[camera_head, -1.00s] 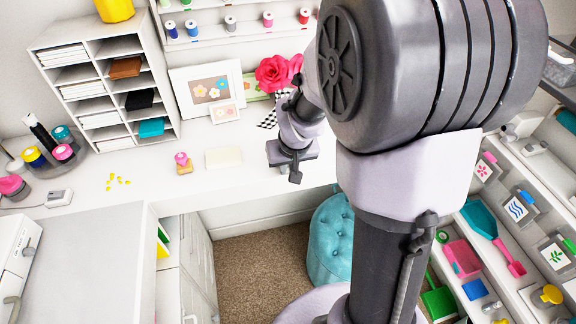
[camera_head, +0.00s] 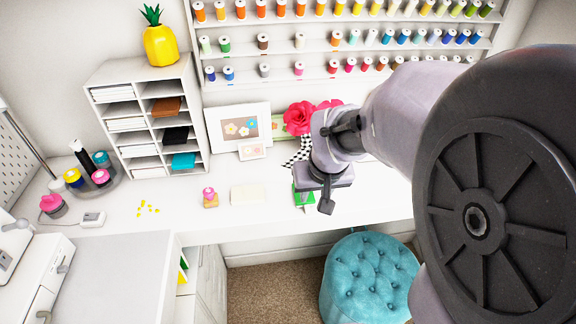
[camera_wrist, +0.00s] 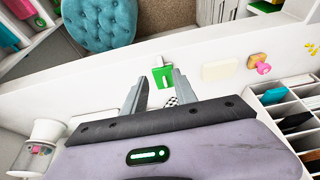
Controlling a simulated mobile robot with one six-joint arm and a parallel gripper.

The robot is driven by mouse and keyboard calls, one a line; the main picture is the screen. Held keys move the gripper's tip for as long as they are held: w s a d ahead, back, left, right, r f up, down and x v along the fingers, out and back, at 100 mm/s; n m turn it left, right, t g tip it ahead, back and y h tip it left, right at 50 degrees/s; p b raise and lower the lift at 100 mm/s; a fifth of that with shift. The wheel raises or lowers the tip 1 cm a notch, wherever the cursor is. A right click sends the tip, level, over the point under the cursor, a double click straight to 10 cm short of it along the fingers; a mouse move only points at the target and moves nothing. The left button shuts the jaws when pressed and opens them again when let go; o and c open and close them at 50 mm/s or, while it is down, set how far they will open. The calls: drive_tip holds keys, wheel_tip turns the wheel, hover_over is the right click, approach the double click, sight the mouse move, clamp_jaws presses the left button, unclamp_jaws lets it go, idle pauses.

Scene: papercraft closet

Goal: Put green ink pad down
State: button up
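The green ink pad (camera_head: 303,198) rests on the white desk, partly hidden under my gripper (camera_head: 323,190) in the head view. In the wrist view the green ink pad (camera_wrist: 162,75), with a white mark on it, lies close to the desk's front edge. My gripper (camera_wrist: 159,77) has its two fingers apart. The pad shows between and just beyond the fingertips, with a gap on both sides. The fingers do not appear to touch it.
A cream block (camera_head: 247,193) and a pink-topped stamp (camera_head: 209,197) stand left of the pad. Behind are a cubby shelf (camera_head: 150,115), a framed flower picture (camera_head: 239,128) and pink roses (camera_head: 300,116). A teal tufted stool (camera_head: 368,278) stands below the desk's front.

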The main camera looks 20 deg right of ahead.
drive_tip(key=s+a+r+m+t+y+b, duration=0.1)
drive_tip(key=s+a+r+y+b, duration=0.2)
drive_tip(key=s+a, duration=1.1)
wheel_tip(320, 180, up, 2)
drive_tip(key=shift+a+r+t, duration=0.1)
drive_tip(key=shift+a+t, duration=0.3)
drive_tip(key=shift+a, duration=0.3)
